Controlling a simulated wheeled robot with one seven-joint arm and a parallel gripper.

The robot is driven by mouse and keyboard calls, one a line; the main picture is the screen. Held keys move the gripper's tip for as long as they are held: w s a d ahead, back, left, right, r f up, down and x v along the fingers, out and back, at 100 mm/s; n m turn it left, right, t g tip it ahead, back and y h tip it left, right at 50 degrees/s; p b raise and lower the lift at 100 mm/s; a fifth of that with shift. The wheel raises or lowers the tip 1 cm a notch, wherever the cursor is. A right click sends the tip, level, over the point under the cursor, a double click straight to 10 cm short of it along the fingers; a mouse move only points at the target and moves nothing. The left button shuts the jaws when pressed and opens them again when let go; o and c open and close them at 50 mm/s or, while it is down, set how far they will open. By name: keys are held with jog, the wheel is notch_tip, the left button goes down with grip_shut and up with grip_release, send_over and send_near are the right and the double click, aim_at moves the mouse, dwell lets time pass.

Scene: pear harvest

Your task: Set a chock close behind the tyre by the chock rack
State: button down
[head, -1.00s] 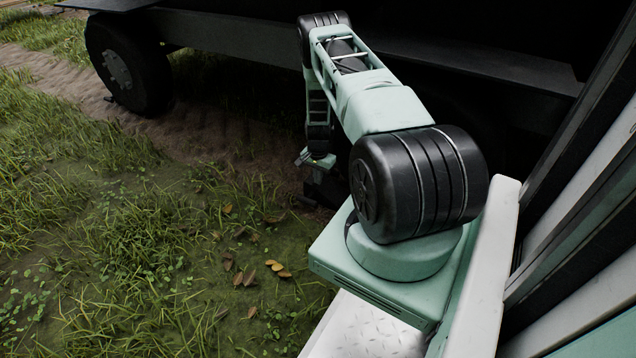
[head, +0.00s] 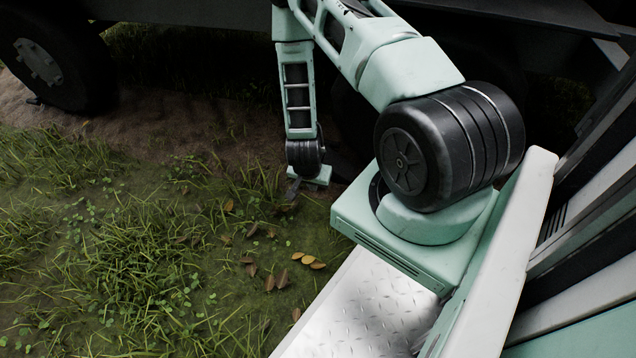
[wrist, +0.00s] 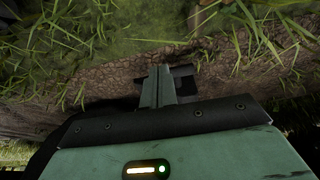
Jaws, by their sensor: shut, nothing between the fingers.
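My gripper (head: 293,188) hangs low over the ground beside the truck, partly lost in grass and shadow in the head view. In the wrist view my gripper (wrist: 157,72) shows its two fingers together, shut and empty. A dark block (wrist: 184,78), perhaps a chock, lies on the dirt right beside the fingertips; I cannot tell whether they touch. A black tyre (head: 58,62) with a grey hub stands at the far left, well apart from my gripper. A second dark, tyre-like shape is partly hidden behind my arm. I cannot make out the chock rack.
A strip of bare dirt (head: 170,128) runs between the truck and the grass (head: 130,240). Several fallen leaves (head: 283,268) lie on the grass. The grassy ground at left is free.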

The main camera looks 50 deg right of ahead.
aim_at(328, 160)
jog(key=b+x, duration=0.6)
jog(key=x, duration=0.4)
jog(key=shift+a, duration=0.15)
jog(key=d+b, duration=0.1)
jog(key=w+d+b, duration=0.1)
jog(key=d, duration=0.1)
jog(key=shift+w, duration=0.15)
jog(key=shift+w+d+r+b, duration=0.1)
jog(key=shift+d+r+b, duration=0.15)
jog(key=shift+d, duration=0.2)
jog(key=shift+w+d, duration=0.1)
jog(key=shift+d, duration=0.05)
jog(key=w+d+p, duration=0.1)
jog(key=d, duration=0.2)
jog(key=w+d, duration=0.1)
jog(key=d, duration=0.3)
jog(key=w+d+p, duration=0.1)
jog(key=w+d, duration=0.1)
jog(key=d, duration=0.1)
jog(key=shift+d+p, duration=0.2)
jog(key=shift+p, duration=0.1)
